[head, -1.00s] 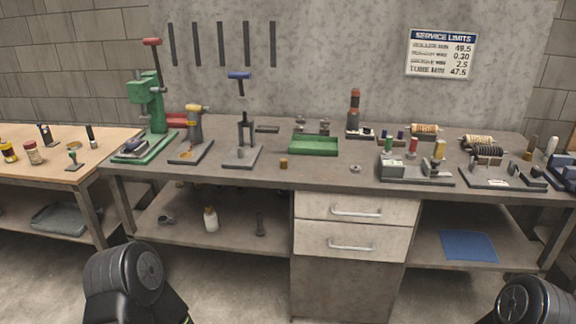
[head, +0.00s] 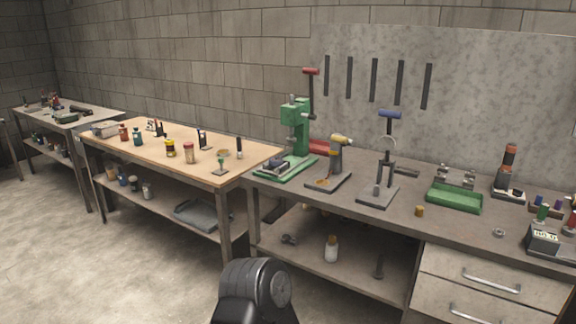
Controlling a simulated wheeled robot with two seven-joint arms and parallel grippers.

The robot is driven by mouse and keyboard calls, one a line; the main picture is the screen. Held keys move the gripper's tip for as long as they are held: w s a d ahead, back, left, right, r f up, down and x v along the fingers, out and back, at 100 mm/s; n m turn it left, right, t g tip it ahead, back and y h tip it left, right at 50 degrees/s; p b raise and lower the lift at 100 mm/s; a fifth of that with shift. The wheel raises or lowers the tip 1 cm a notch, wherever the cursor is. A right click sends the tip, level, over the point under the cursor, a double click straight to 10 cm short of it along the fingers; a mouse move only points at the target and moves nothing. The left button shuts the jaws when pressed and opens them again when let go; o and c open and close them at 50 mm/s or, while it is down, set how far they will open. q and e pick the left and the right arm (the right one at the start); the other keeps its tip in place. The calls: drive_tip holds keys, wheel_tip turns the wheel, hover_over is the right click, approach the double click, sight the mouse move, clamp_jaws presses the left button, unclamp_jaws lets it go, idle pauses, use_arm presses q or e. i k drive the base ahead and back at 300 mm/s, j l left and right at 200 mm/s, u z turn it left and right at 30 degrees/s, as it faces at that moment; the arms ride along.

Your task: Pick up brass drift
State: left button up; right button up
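A small brass-coloured cylinder (head: 419,211) stands near the front edge of the grey workbench (head: 340,208), left of the drawers. I cannot tell if it is the brass drift; no other piece is clearly a brass drift at this size. A black joint of my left arm shows at the bottom, but neither gripper is in view.
The green press (head: 297,135), a yellow-topped tool (head: 338,150), a blue-handled stand (head: 386,160) and a green tray (head: 454,197) stand on the grey bench. A wooden-topped table (head: 140,148) with jars adjoins it on the left. Open floor (head: 110,270) lies in front of that table.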

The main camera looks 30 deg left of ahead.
sight(419, 210)
drive_tip(key=i+l, duration=0.3)
drive_tip(key=i, duration=0.2)
drive_tip(key=i+l, duration=0.3)
drive_tip(key=i, duration=0.15)
drive_tip(key=i+l, duration=0.3)
drive_tip(key=i, duration=0.2)
